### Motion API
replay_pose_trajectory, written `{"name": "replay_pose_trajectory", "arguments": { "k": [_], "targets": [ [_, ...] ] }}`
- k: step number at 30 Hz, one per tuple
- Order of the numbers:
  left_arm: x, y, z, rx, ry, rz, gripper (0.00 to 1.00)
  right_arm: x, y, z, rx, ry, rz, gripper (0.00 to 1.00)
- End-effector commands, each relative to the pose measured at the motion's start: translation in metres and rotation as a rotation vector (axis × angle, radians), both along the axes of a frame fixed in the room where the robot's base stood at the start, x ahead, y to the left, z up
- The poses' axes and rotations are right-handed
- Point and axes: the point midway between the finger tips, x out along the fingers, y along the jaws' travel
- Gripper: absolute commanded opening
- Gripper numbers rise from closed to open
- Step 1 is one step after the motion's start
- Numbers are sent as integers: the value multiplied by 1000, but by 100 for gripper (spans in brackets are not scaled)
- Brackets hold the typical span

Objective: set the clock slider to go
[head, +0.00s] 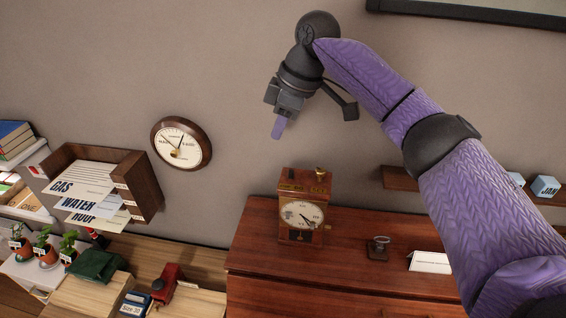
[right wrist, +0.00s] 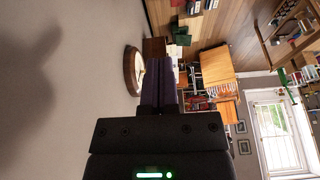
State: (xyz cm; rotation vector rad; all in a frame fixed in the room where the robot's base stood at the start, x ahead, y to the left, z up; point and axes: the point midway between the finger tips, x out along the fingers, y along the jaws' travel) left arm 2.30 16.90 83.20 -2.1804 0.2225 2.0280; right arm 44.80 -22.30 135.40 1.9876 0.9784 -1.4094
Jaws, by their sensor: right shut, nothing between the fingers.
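The wooden mantel clock (head: 303,208) stands upright on the red-brown cabinet (head: 345,262), its pale dial facing me. Its top has a dark strip with small markings and a brass-coloured knob (head: 320,171) at the right end. The slider and the word go are too small to make out. My right gripper (head: 277,128) is above and slightly left of the clock, apart from it, with its fingers pointing down. Its purple fingers are shut and empty, as the right wrist view also shows (right wrist: 159,84). The mantel clock cannot be made out in the right wrist view. My left gripper is not in view.
A wooden letter holder (head: 140,188) is at the left. A small metal item (head: 378,247) and a white card (head: 430,262) lie right of the mantel clock. A wall shelf (head: 396,178) is at the right.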

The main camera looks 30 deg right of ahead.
Motion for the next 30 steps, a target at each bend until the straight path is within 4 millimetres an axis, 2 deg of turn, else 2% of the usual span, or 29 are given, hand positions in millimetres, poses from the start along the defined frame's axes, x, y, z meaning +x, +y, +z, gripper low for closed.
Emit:
{"name": "replay_pose_trajectory", "arguments": {
  "k": [14,16,21,30],
  "targets": [
    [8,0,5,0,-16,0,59,19,26,-92,0,3,1,0],
    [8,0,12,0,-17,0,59,9,12,-87,-4,1,-3,0],
    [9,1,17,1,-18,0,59,-3,-3,-88,-1,1,-1,0],
    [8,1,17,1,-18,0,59,-6,-7,-89,-1,1,0,0]
  ]
}}
